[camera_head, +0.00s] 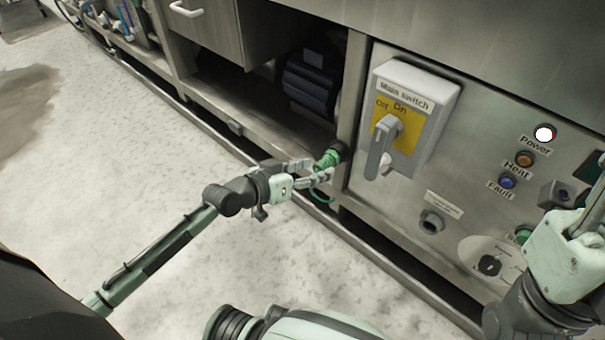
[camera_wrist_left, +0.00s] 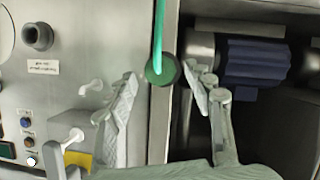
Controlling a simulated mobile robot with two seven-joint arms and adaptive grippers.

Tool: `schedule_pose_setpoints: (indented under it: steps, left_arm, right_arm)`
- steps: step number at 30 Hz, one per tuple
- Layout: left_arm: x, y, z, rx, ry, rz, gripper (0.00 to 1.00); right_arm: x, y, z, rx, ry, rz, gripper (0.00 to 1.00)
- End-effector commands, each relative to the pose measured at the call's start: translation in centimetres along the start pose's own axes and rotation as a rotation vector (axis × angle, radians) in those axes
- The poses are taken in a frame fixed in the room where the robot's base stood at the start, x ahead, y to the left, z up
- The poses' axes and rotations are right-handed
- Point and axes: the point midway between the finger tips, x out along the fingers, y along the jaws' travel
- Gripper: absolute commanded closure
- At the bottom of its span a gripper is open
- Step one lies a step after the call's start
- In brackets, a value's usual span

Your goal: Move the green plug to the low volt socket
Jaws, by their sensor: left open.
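The green plug (camera_head: 328,160) sits at a dark round fitting (camera_head: 341,149) beside the frame post, with its green cable hanging below in the head view. My left gripper (camera_head: 316,171) is open, its fingers on either side of the plug. In the left wrist view the plug (camera_wrist_left: 159,73) shows end-on between the spread fingers, with gaps visible beside it. An empty grey socket (camera_head: 432,222) is on the steel panel under a label too small to read; it also shows in the left wrist view (camera_wrist_left: 38,37). My right gripper (camera_head: 570,252) is partly visible at the right edge; its fingertips are unclear.
The main switch box (camera_head: 411,115) with its grey handle juts out between plug and socket. Power, heat and fault lights (camera_head: 524,160) and a rotary knob (camera_head: 489,265) are farther right. A dark motor (camera_head: 309,82) sits in the recess behind. The floor in front is clear.

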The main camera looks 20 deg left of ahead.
Motion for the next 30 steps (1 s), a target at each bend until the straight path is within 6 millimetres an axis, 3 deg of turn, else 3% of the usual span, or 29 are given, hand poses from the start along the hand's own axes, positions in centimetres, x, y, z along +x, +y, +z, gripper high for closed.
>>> schedule_pose_setpoints:
  steps: [6,17,30]
  left_arm:
    - [2.4,-0.1,0.0,0.0,0.001,-0.001,0.48]
    - [2.7,0.0,0.0,0.001,-0.001,-0.001,0.49]
    - [2.7,0.0,0.0,0.001,-0.001,-0.001,1.0]
  right_arm:
    - [0.0,0.0,0.1,-0.002,0.016,-0.014,0.6]
    - [0.1,-0.1,0.1,-0.002,0.016,-0.017,0.6]
    - [0.1,-0.1,0.1,-0.002,0.016,-0.016,0.6]
